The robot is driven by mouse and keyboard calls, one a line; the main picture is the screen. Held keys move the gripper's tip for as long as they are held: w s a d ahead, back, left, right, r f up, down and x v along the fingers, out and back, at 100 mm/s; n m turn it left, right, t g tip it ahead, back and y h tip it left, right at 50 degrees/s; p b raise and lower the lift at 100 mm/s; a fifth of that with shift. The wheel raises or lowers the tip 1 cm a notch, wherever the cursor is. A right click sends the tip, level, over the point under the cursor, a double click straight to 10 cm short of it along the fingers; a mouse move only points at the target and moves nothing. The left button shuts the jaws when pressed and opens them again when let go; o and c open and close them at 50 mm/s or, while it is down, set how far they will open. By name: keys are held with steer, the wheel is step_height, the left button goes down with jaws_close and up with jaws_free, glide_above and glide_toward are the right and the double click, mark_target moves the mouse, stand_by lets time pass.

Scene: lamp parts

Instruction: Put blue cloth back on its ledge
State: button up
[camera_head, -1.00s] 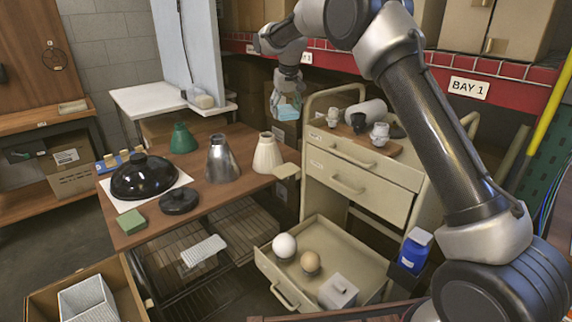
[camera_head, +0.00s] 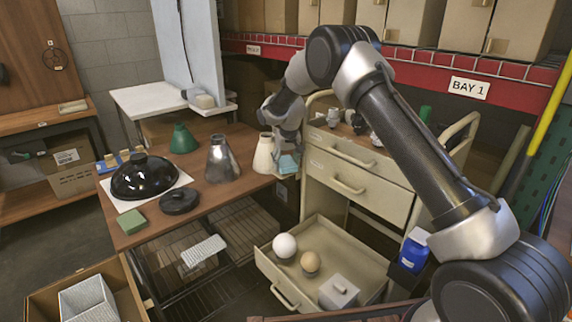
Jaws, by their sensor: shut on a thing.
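The blue cloth (camera_head: 288,164) is a small light-blue piece held in my gripper (camera_head: 289,152). My gripper points down and is shut on the cloth at the right edge of the brown table, just right of the cream cone shade. A small pale ledge (camera_head: 284,176) juts from the table's right side there. The cloth is at or just above this ledge and hides most of it. I cannot tell whether the cloth touches it.
The cream cone (camera_head: 263,154) stands close left of my gripper, with a silver cone (camera_head: 221,160) further left. The beige drawer cart (camera_head: 350,165) stands close right. Its lower drawer (camera_head: 335,262) is open, holding two round bulbs and a grey box.

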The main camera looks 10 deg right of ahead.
mark_target(287, 164)
steer(key=shift+f, duration=0.5)
steer(key=shift+f, duration=0.25)
steer(key=o, duration=1.1)
steer(key=shift+f, duration=0.1)
steer(key=shift+c, duration=0.2)
steer(key=shift+r, duration=0.4)
steer(key=v, duration=0.7)
steer(key=shift+s+r, duration=0.1)
steer(key=shift+r, duration=0.15)
